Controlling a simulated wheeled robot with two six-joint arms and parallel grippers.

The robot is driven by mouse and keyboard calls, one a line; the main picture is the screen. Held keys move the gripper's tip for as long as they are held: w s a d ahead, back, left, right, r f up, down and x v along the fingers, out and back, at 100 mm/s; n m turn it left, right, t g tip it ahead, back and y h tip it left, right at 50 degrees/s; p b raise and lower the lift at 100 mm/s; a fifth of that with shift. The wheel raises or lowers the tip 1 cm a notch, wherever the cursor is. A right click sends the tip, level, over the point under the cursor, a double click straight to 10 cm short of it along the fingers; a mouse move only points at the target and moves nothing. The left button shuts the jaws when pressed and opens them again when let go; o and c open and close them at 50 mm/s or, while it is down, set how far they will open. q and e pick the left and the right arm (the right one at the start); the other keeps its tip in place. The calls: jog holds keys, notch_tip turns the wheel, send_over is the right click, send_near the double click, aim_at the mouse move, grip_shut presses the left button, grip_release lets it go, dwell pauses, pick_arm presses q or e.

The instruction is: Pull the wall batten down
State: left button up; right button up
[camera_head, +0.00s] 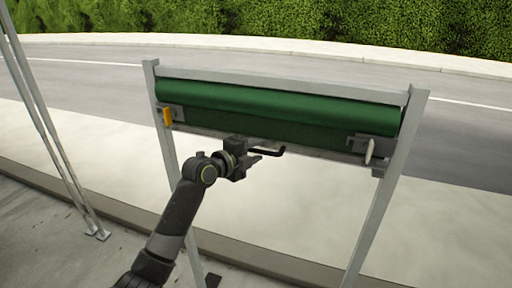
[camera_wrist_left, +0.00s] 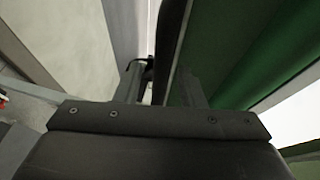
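The wall batten (camera_head: 322,155) is a thin grey bar along the lower edge of a green rolled curtain (camera_head: 290,107) in the head view. A black bent handle (camera_head: 268,152) sticks out near its middle. My left gripper (camera_head: 262,157) is at this handle, just below the curtain. In the left wrist view its two fingers (camera_wrist_left: 160,88) stand apart, with the dark handle (camera_wrist_left: 170,45) running between them. A light gap shows beside the handle, so the fingers look open around it. Whether one finger touches it is unclear. My right gripper is not in view.
Two grey posts, left (camera_head: 165,140) and right (camera_head: 388,185), carry the curtain. An orange latch (camera_head: 167,116) sits at the left end and a pale lever (camera_head: 370,150) at the right. Below the curtain the frame is open. Slanted grey poles (camera_head: 50,130) stand at left.

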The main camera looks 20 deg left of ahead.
pick_arm(q)
jog(key=shift+w+d, duration=0.1)
jog(key=shift+w, duration=0.1)
grip_shut()
jog(key=shift+f, duration=0.1)
